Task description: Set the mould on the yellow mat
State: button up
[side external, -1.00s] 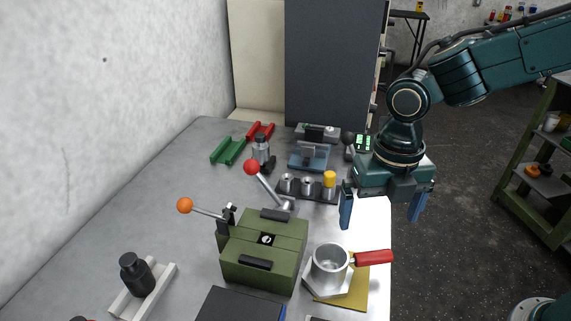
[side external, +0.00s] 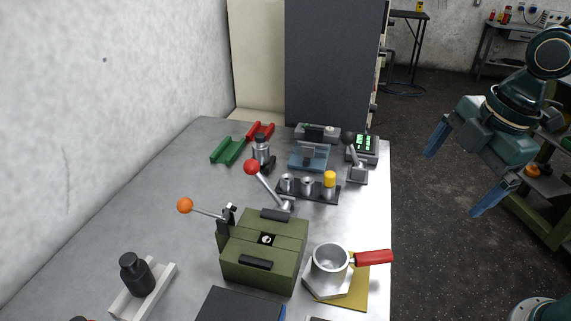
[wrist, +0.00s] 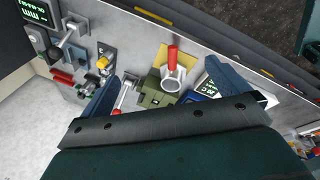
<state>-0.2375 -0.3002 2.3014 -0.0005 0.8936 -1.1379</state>
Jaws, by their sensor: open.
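The mould (side external: 330,268) is a silver metal cup on a flat angular base with a red handle. In the side external view it sits at the table's right edge, on the yellow mat (side external: 356,297), with its base reaching past the mat's left side. The mat's right part is bare. The mould (wrist: 172,80) and the mat (wrist: 161,56) also show in the wrist view. My gripper (side external: 452,180) is open and empty, up off the table's right side, well apart from the mould. Its blue fingers point down and left.
A green press block (side external: 262,255) with red-knob and orange-knob levers stands left of the mould. A dark rack (side external: 308,193) with small cups and a yellow-capped piece lies behind. A dark bottle (side external: 137,275) rests in a white cradle at front left. The left table surface is clear.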

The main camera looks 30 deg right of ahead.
jog(key=s+d+r+m+t, duration=0.2)
jog(key=s+d+m, duration=0.4)
jog(key=m, duration=0.9)
jog(key=shift+s+r+m+t+h, duration=0.2)
jog(key=shift+s+m+t+h, duration=0.15)
jog(key=shift+s, duration=0.6)
